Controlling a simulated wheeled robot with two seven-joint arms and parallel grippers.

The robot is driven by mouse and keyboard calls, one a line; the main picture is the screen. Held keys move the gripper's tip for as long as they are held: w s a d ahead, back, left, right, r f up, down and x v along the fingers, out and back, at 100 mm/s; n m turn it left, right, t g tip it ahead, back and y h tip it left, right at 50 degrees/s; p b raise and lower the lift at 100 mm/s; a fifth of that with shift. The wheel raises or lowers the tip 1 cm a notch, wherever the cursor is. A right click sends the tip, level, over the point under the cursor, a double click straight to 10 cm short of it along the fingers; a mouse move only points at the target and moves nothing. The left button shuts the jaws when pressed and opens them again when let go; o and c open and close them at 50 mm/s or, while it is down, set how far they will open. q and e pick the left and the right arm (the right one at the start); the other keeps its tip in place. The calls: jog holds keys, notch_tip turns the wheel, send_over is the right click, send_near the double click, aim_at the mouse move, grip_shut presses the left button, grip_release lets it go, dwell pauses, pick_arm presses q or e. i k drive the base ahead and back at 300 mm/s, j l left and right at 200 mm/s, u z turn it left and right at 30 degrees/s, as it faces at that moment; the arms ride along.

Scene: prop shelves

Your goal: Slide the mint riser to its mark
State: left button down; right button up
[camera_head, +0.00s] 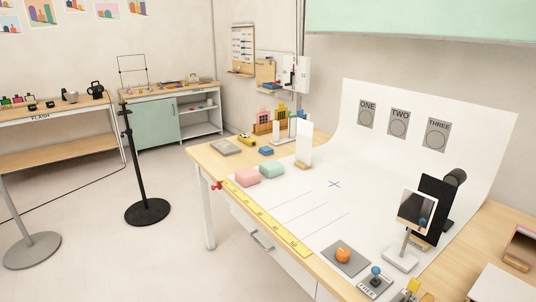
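The mint riser (271,169) is a low pale green block with rounded edges. It rests on the white sheet (300,232) at the table's left end, close beside a similar pink block (247,176). A small blue cross mark (334,184) lies on the sheet to the right of the mint riser, with bare sheet between them. Several thin dark lines run across the sheet in front of the cross. Neither of my grippers shows in the head view.
A yellow ruler (265,220) lies along the table's front edge. A white upright panel (304,143) stands behind the mint riser. An orange ball-like thing on a grey plate (345,257), a framed picture on a stand (417,210) and a black panel (433,200) occupy the right side.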

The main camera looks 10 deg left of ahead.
aim_at(271, 169)
jog(key=i+j+z, duration=0.35)
jog(key=i+j, duration=0.45)
jog(key=j, duration=0.15)
